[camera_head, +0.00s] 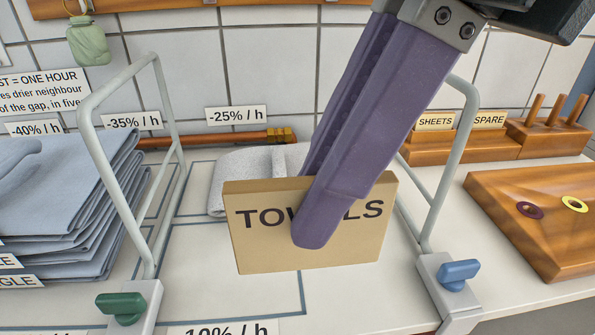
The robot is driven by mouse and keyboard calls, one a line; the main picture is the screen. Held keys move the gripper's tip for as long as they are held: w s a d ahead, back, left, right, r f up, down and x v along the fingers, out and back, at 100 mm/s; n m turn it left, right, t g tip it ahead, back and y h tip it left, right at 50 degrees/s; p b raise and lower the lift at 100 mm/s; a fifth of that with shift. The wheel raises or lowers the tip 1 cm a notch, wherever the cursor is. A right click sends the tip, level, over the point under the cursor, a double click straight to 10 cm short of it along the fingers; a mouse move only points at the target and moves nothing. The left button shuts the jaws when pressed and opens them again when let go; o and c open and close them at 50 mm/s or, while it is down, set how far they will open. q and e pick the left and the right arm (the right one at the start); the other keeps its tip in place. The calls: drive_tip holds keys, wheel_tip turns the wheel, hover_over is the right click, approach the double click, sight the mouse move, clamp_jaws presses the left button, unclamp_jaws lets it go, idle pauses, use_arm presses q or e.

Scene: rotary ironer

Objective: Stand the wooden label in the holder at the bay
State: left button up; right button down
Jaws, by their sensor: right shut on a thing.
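My right gripper (316,222) comes down from the top right and is shut on the wooden label (251,252). One purple finger crosses the front of the label and hides part of the word TOWELS; the other finger is mostly hidden behind. The label is roughly upright, tilted a little in the picture, in front of the bay (190,250) between two grey wire frames. I cannot make out the holder at the bay; the label and fingers may cover it. I cannot tell whether the label's bottom edge touches the counter. My left gripper is not in view.
A grey wire frame (84,115) with a green knob stands left, another (473,105) with a blue knob right. Folded blue cloth (65,200) is stacked left. A light grey cloth (228,172) lies behind the label. A wooden rack (470,150) holds SHEETS and SPARE labels.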

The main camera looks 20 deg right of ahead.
wheel_tip(320, 180, down, 20)
drive_tip(key=b, duration=0.5)
drive_tip(key=shift+a+r, duration=0.1)
drive_tip(key=shift+r, duration=0.1)
drive_tip(key=c, duration=0.9)
unclamp_jaws()
drive_tip(key=shift+c, duration=0.2)
